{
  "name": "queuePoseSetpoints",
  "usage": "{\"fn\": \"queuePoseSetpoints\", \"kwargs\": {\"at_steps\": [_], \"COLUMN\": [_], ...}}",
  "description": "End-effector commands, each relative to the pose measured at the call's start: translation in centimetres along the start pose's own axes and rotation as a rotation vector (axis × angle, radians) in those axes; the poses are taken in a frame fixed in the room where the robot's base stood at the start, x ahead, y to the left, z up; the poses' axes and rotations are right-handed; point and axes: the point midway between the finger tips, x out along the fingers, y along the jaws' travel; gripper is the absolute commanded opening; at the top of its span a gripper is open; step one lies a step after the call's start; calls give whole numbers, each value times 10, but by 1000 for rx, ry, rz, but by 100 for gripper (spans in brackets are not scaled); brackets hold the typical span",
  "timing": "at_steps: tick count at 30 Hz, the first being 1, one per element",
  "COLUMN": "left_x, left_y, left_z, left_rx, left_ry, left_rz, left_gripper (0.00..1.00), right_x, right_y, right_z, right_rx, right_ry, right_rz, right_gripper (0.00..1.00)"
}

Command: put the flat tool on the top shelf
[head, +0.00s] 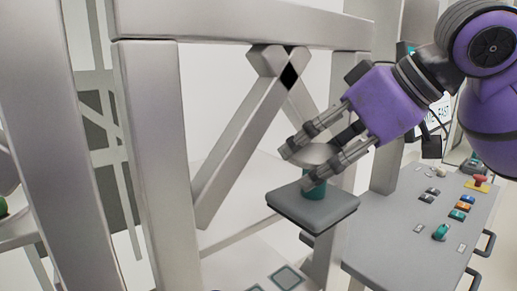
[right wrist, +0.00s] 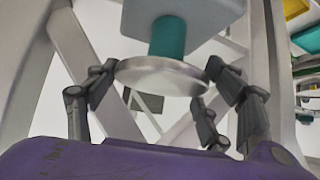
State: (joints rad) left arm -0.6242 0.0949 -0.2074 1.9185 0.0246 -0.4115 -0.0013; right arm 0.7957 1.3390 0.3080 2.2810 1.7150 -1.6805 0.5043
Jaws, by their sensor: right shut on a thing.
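The flat tool is a grey square plate (head: 312,207) with a short teal neck (head: 316,188) and a round pale metal disc (head: 314,153) above it. My right gripper (head: 298,168) is shut on the disc, and the plate hangs below it, clear of any surface. In the right wrist view, the fingers (right wrist: 158,90) stand around the rim of the disc (right wrist: 160,76), and the teal neck (right wrist: 168,37) joins it to the plate (right wrist: 185,14). I cannot make out which surface is the top shelf. My left gripper is out of the head view.
A pale metal frame with an upright post (head: 155,170), a top beam (head: 240,22) and a diagonal brace (head: 240,150) stands close to the tool. A grey console (head: 400,225) with buttons and handles is at right. Yellow (right wrist: 296,8) and teal (right wrist: 306,40) items show in the right wrist view.

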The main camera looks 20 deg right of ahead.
Motion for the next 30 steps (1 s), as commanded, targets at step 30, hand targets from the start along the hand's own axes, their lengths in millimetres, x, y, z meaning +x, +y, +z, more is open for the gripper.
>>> {"fn": "queuePoseSetpoints", "kwargs": {"at_steps": [30], "left_x": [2], "left_y": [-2], "left_z": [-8], "left_rx": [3], "left_ry": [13], "left_rz": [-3], "left_gripper": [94], "right_x": [89], "right_y": [-1], "right_z": [-78], "right_rx": [-1], "right_ry": [6], "right_rz": [0], "right_gripper": [12]}}
